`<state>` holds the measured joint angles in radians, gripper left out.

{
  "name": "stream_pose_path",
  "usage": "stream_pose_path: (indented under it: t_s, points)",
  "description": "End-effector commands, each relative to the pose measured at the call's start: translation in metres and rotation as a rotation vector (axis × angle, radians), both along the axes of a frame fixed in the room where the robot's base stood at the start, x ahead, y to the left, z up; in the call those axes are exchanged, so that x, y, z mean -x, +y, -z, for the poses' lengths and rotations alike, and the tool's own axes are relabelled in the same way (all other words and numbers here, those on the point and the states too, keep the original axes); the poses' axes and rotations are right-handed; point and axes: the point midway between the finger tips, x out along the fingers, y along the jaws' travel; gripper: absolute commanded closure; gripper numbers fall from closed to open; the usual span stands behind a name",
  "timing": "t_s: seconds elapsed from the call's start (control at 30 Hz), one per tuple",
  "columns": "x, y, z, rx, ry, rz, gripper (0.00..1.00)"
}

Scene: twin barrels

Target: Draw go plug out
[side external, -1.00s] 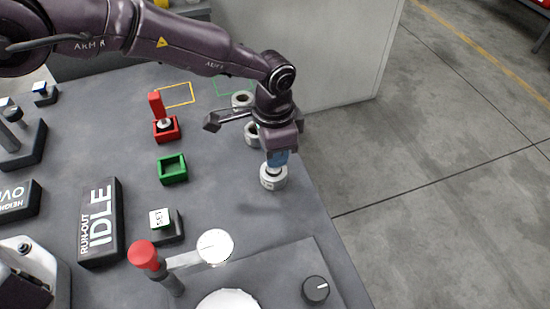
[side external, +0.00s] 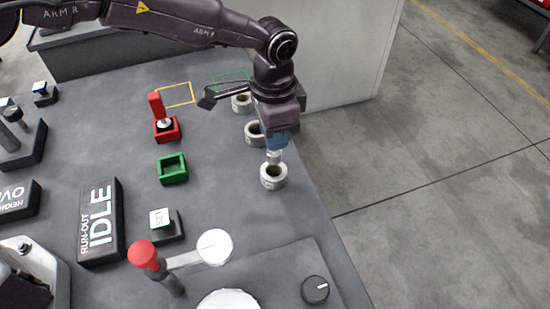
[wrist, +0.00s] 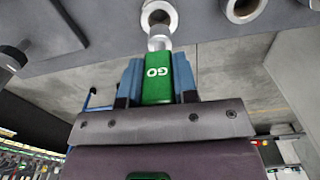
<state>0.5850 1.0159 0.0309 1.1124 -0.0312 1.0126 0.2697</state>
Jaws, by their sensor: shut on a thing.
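My gripper (side external: 278,140) is shut on the green go plug, whose handle with the word GO shows between the blue fingers in the wrist view (wrist: 157,80). The plug's pale metal tip (side external: 274,157) points down just above the nearest ring socket (side external: 273,176). That socket's dark hole now shows, so the tip appears clear of it. In the wrist view the metal end (wrist: 159,38) lies by the socket's rim (wrist: 158,14). In the side view the fingers hide most of the green handle.
Two more ring sockets (side external: 254,133) (side external: 241,103) stand behind along the table's right edge. A red holder (side external: 166,130) contains a red-handled plug (side external: 156,105). An open green square holder (side external: 172,168) is empty. The IDLE sign (side external: 100,222) and SET button (side external: 161,219) are nearer.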

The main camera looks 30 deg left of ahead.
Motion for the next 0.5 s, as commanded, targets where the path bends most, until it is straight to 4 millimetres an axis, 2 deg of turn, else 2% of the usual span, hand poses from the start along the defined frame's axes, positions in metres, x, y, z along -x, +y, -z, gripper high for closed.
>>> stream_pose_path:
  t_s: [0.5]
  points:
    - [-0.001,0.0,-0.027,0.002,-0.003,0.0,1.0]
